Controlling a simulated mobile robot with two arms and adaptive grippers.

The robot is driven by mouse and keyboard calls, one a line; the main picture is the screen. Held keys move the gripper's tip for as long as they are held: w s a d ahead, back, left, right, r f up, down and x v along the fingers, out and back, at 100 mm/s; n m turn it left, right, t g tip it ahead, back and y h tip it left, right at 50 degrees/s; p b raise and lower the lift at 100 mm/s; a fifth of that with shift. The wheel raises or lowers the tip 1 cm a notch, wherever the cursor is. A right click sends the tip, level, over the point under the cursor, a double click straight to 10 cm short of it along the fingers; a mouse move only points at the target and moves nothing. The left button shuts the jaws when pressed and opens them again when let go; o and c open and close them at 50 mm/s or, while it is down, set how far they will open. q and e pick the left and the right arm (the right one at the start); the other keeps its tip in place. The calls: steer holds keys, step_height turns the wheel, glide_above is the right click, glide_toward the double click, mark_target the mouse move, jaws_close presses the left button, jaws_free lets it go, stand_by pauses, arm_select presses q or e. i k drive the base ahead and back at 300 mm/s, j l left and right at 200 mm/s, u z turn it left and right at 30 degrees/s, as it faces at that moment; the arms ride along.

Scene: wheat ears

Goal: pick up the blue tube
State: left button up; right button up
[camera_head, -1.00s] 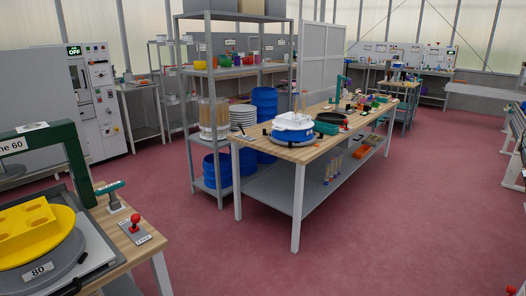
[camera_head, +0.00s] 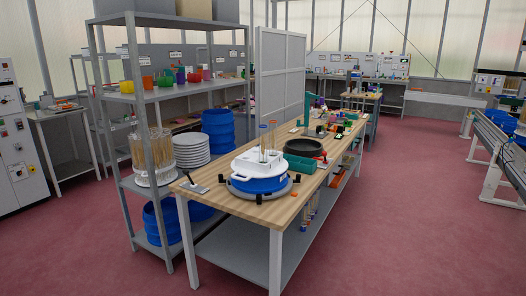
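Thin upright tubes (camera_head: 268,140) stand in the white-topped blue round device (camera_head: 262,170) on the near end of the wooden table. Their caps are small, and I cannot tell for sure which one is blue. More tubes (camera_head: 313,203) with coloured ends show low beside the table's lower shelf, too small to tell apart. Neither of my grippers is in view.
The wooden table (camera_head: 217,196) stands ahead, with a dark round tray (camera_head: 308,147) and a green bin (camera_head: 299,163) on it. A grey shelf rack (camera_head: 182,91) with white plates (camera_head: 191,150) stands left of it. Red floor (camera_head: 410,220) is clear to the right.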

mark_target(262, 128)
steer(key=u, duration=0.4)
steer(key=i+l+u, duration=0.3)
steer(key=l, duration=0.3)
steer(key=i+l+u, duration=0.3)
steer(key=l, duration=0.35)
steer(key=i+l+u, duration=0.15)
steer(key=i+l, duration=0.1)
steer(key=l, duration=0.1)
